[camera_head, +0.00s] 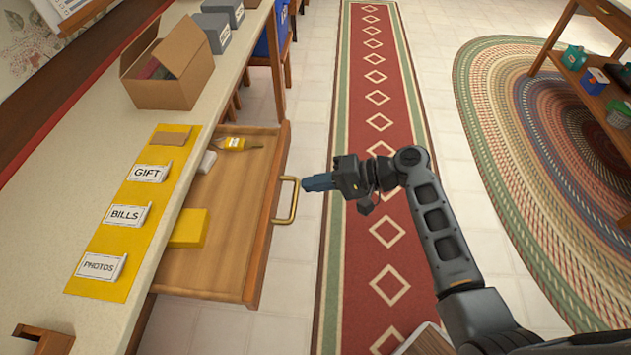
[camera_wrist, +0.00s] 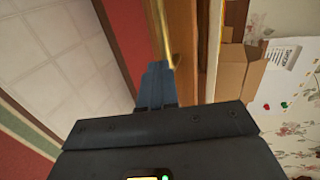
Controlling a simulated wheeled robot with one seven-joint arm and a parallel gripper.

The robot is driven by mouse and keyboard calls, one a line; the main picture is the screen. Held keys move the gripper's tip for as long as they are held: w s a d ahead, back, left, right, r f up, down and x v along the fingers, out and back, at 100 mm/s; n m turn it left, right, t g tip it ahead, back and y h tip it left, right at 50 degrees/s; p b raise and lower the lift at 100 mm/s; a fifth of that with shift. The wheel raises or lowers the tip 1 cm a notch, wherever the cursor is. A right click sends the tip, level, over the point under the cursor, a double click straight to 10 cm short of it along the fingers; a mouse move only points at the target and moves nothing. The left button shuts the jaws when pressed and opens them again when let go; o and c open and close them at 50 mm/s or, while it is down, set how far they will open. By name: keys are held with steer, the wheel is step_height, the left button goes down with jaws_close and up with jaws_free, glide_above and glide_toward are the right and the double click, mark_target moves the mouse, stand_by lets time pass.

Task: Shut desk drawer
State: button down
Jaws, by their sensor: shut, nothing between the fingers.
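The desk drawer (camera_head: 233,190) is wooden and stands pulled out from under the pale desk top (camera_head: 52,200). Its brass handle (camera_head: 287,200) is on the drawer front, facing right. A yellow box, a small white item and a yellow tagged item lie inside the drawer. My gripper (camera_head: 307,184) is shut and empty, just right of the handle, with its tips pointing left at the drawer front; a small gap seems to separate them. In the wrist view the gripper (camera_wrist: 155,78) points toward the wooden drawer front, with part of the brass handle (camera_wrist: 165,45) just beyond the tips.
An open cardboard box (camera_head: 167,75) and grey boxes stand on the desk, beside a yellow sheet with labels (camera_head: 130,215). A red runner (camera_head: 375,90) covers the floor right of the drawer. A braided rug (camera_head: 540,130) and a shelf table are farther right.

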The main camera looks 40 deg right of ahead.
mark_target(222, 184)
steer(key=w+a+b, duration=0.3)
steer(key=w+a, duration=1.1)
steer(key=shift+a, duration=0.1)
steer(key=shift+w+a, duration=0.4)
steer(key=shift+w, duration=0.05)
steer(key=shift+a+r, duration=0.1)
steer(key=shift+w, duration=0.1)
